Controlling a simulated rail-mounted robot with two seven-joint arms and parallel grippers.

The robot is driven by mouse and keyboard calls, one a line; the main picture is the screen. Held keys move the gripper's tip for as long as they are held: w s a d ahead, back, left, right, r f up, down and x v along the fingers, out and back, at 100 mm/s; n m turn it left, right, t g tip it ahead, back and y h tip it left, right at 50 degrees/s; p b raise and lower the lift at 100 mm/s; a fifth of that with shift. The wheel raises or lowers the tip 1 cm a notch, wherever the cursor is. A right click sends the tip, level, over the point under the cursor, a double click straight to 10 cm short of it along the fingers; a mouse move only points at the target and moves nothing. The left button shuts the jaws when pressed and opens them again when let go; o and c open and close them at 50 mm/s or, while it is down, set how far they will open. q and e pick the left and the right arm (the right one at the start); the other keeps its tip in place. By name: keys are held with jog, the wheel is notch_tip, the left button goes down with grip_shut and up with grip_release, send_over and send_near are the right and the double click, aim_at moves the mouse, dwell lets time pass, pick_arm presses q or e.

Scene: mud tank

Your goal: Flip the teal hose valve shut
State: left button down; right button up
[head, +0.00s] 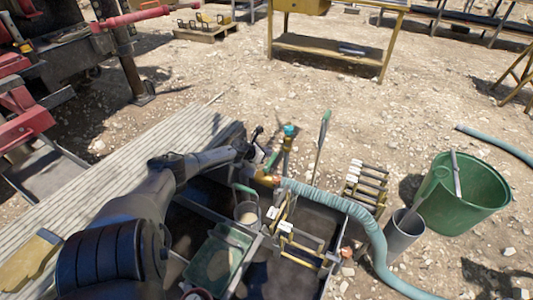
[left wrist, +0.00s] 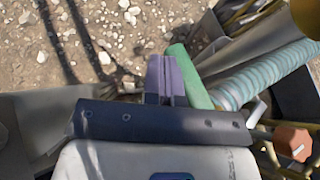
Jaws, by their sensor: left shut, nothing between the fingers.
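The teal hose (head: 372,232) runs from the mud tank out over its right side. Its ribbed length also shows in the left wrist view (left wrist: 262,76). A short green piece (left wrist: 188,76) lies by the hose's end, next to my fingers; I cannot tell if it is the valve's handle. Small orange parts (head: 268,180) sit at the hose end, where the valve's lever is not clear. My left gripper (head: 257,136) is shut and empty, just above and left of the hose end. Its fingers (left wrist: 165,80) show in the wrist view beside the green piece, contact unclear. My right gripper is out of view.
A teal-topped post (head: 289,130) and a green-handled tool (head: 322,135) stand behind the hose end. A green bucket (head: 468,200) and grey cylinder (head: 403,237) stand right. Open gravel lies beyond.

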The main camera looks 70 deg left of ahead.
pick_arm(q)
jog(key=shift+r, duration=0.1)
jog(key=p+v, duration=0.9)
jog(key=v, duration=0.4)
jog(key=shift+s, duration=0.35)
jog(key=shift+r, duration=0.1)
dwell(0.3)
jog(key=shift+d, duration=0.1)
